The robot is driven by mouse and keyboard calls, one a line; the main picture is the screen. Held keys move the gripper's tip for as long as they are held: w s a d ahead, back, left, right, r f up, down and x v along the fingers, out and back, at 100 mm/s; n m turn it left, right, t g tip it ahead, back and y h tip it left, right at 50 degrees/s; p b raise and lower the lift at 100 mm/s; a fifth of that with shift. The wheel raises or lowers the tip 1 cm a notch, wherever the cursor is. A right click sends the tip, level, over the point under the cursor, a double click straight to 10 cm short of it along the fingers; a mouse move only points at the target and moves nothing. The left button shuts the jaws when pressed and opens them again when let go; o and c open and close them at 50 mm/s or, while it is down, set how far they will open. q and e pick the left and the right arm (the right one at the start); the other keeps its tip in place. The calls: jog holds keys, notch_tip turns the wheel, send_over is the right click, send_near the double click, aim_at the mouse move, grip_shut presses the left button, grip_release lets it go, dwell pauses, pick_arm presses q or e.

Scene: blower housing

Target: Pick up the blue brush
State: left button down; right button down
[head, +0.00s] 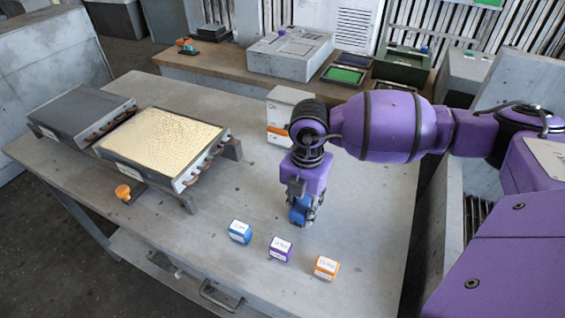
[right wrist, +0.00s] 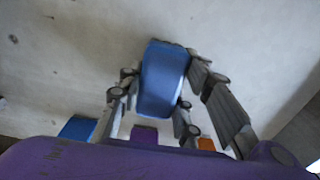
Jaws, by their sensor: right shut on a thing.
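The blue brush (head: 300,209) is between the fingers of my right gripper (head: 304,205) over the grey table. In the right wrist view the brush (right wrist: 163,80) shows as a blue block, with the fingers of my right gripper (right wrist: 160,88) closed on its two sides. The fingers and the purple arm hide part of it in the head view. I cannot tell whether it touches the table. My left gripper is not in view.
Small blue (head: 240,231), purple (head: 280,249) and orange (head: 326,267) labelled boxes stand in front of the gripper. A white and orange carton (head: 290,115) stands behind it. Finned coils (head: 165,143) lie at left, beside an orange knob (head: 123,192). The table's right side is clear.

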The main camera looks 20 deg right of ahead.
notch_tip(320, 180, up, 3)
jog(key=shift+f, duration=0.15)
jog(key=s+a+r, duration=0.9)
jog(key=a+r, duration=0.1)
jog(key=shift+s+a+r, duration=0.15)
jog(key=shift+a, duration=0.1)
jog(key=c, duration=1.8)
grip_release()
jog(key=shift+c, duration=0.2)
jog(key=c, duration=0.4)
